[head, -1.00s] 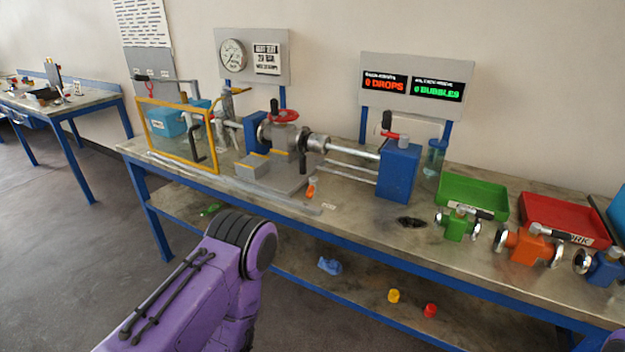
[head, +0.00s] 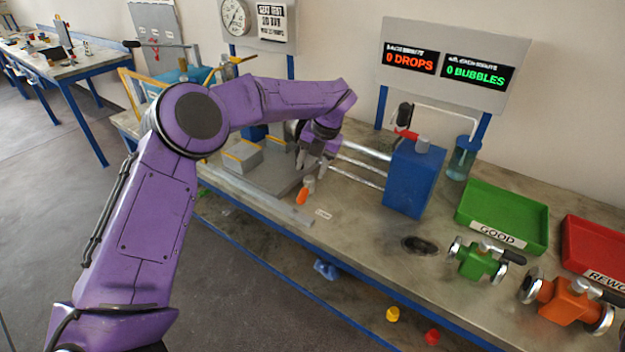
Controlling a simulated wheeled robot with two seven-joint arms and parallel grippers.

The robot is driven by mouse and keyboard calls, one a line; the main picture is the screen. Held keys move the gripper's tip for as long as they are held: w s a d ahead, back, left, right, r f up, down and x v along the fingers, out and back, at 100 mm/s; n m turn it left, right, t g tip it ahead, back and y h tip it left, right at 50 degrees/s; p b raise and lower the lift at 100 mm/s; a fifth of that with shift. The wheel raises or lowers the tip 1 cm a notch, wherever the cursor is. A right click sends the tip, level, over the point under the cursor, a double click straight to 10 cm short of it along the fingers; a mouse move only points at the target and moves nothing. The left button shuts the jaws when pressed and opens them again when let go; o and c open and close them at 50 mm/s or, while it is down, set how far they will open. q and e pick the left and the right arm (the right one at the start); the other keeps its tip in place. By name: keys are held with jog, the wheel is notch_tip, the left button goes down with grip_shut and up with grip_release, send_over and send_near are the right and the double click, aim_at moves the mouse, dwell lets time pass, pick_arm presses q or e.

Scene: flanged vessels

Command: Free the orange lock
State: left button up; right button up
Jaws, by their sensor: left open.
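A small orange lock (head: 302,196) hangs at the front right edge of the grey fixture base (head: 284,176), with a grey piece just above it. My left gripper (head: 313,164) is open, fingers pointing down, just above and slightly right of the lock in the picture. I cannot tell whether the fingers touch the grey piece. My left arm and hand hide the red handwheel and most of the clamp behind them. My right gripper is not in view.
A blue block (head: 413,178) with metal rods stands right of the fixture. A green GOOD tray (head: 503,216), a red tray (head: 596,252), a green valve (head: 478,262) and an orange valve (head: 566,299) are farther right. The bench front by the dark patch is clear.

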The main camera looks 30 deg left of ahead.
aim_at(304, 192)
pick_arm(q)
jog(key=p+x, duration=0.3)
jog(key=x, duration=0.6)
jog(key=shift+w+f, duration=0.15)
jog(key=shift+f, duration=0.55)
grip_shut()
